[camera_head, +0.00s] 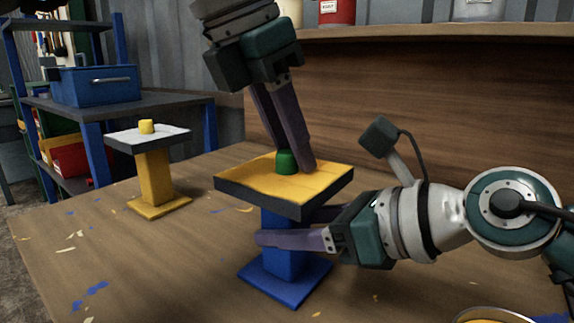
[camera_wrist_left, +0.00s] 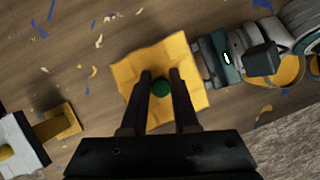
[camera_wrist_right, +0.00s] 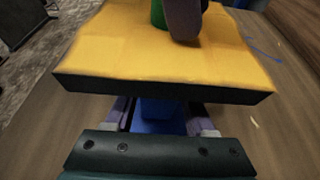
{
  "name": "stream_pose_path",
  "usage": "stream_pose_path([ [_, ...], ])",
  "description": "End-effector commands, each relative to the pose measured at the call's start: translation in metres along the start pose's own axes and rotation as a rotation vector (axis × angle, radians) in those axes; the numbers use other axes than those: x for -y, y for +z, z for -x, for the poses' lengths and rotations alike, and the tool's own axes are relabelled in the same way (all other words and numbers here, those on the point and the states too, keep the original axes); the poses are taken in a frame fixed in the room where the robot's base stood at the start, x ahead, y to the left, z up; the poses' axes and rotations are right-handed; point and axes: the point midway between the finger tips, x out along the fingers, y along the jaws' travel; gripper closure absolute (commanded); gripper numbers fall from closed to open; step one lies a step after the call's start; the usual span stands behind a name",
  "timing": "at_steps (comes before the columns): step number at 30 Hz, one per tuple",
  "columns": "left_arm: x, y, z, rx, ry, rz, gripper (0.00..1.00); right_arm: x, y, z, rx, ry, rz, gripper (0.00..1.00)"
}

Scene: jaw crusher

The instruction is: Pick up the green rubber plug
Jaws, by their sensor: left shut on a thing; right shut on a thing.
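The green rubber plug (camera_head: 286,165) stands upright on the yellow top of a stand (camera_head: 255,183) with a dark rim and blue post. My left gripper (camera_head: 292,160) reaches down from above, its fingers shut on the plug. In the left wrist view the plug (camera_wrist_left: 160,88) sits between the two fingertips. My right gripper (camera_head: 290,226) comes in from the right below the stand's top, its fingers shut on the blue post (camera_wrist_right: 158,117). In the right wrist view the top hides part of the fingers, and a left finger partly covers the plug (camera_wrist_right: 157,13).
A second stand (camera_head: 156,176) with yellow post and white top bears a yellow plug (camera_head: 147,127) at the left. A blue toolbox (camera_head: 96,87) is on the shelf behind. Scraps lie on the bench. A round container (camera_head: 492,314) is at the lower right.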

Motion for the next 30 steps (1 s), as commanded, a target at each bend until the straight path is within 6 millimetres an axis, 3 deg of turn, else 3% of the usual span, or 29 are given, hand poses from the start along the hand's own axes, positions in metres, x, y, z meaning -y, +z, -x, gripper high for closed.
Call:
stream_pose_path([
  [1, -0.005, -0.014, -0.011, -0.041, 0.008, 0.014, 1.0, 0.001, 0.003, 0.0, 0.01, -0.002, 0.001, 1.0],
  [8, -0.006, -0.013, -0.007, -0.042, 0.01, 0.015, 1.0, 0.002, 0.003, 0.0, 0.011, -0.004, 0.001, 1.0],
  [15, -0.006, 0.004, 0.028, -0.034, 0.012, 0.013, 1.0, 0.004, 0.002, 0.001, 0.006, -0.01, -0.002, 1.0],
  [23, -0.005, -0.038, 0.044, -0.028, 0.007, 0.01, 1.0, 0.003, 0.001, 0.001, 0.004, -0.007, -0.001, 1.0],
  [30, -0.003, -0.097, 0.07, -0.028, 0.007, 0.01, 1.0, 0.002, 0.001, 0.001, 0.003, -0.004, 0.0, 1.0],
])
